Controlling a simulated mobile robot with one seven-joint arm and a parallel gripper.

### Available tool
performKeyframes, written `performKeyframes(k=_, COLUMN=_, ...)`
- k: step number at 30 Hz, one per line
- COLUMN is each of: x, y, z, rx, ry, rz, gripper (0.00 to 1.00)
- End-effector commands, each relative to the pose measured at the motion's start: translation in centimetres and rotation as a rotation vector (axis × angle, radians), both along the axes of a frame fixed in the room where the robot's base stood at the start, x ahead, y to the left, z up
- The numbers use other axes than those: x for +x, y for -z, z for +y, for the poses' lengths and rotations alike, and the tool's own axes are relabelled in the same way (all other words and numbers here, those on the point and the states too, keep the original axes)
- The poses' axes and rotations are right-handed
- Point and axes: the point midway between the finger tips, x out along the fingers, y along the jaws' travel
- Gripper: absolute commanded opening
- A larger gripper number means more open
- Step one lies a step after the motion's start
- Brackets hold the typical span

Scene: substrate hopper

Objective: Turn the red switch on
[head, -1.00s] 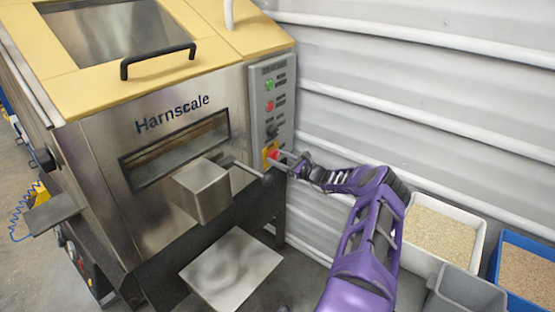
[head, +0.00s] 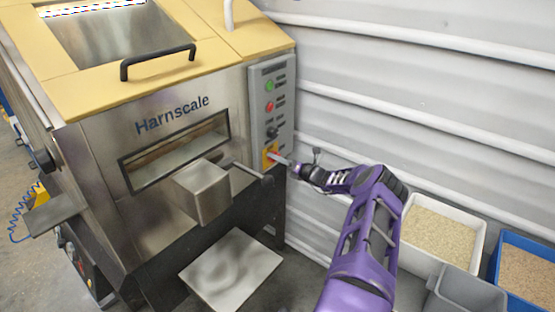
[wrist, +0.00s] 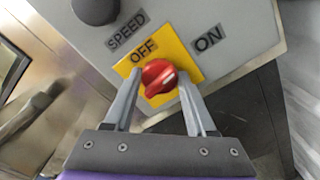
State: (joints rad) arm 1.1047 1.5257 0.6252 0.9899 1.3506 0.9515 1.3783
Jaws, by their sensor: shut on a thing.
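The red switch (wrist: 160,77) is a round knob with a pale mark, on a yellow plate (wrist: 188,52) in the wrist view. The plate has an OFF label above the knob, and an ON label is to its right. My gripper (wrist: 160,82) is shut on the knob, with one grey finger at each side. In the head view, my gripper (head: 282,160) reaches from the right to the yellow plate (head: 268,158) low on the grey control panel (head: 285,125). The knob is mostly hidden there by the fingers.
The Harnscale hopper (head: 165,95) fills the left, with a black handle (head: 158,60) on its yellow top. A metal box (head: 202,192) and a bar stick out near my gripper. A black SPEED knob (wrist: 95,8) is close by. A corrugated wall (head: 420,90) stands behind.

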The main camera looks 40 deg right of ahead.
Motion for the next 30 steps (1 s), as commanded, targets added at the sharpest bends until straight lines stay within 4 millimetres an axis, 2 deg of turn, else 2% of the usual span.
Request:
performKeyframes(k=12, x=-0.02, y=0.09, z=0.03, rx=0.154, ry=-0.001, rz=0.048, gripper=0.00)
performKeyframes(k=27, x=-0.02, y=0.09, z=0.03, rx=0.170, ry=-0.001, rz=0.052, gripper=0.00)
performKeyframes(k=28, x=-0.02, y=0.09, z=0.03, rx=0.170, ry=-0.001, rz=0.052, gripper=0.60)
performKeyframes(k=30, x=-0.02, y=0.09, z=0.03, rx=0.170, ry=-0.001, rz=0.052, gripper=0.72)
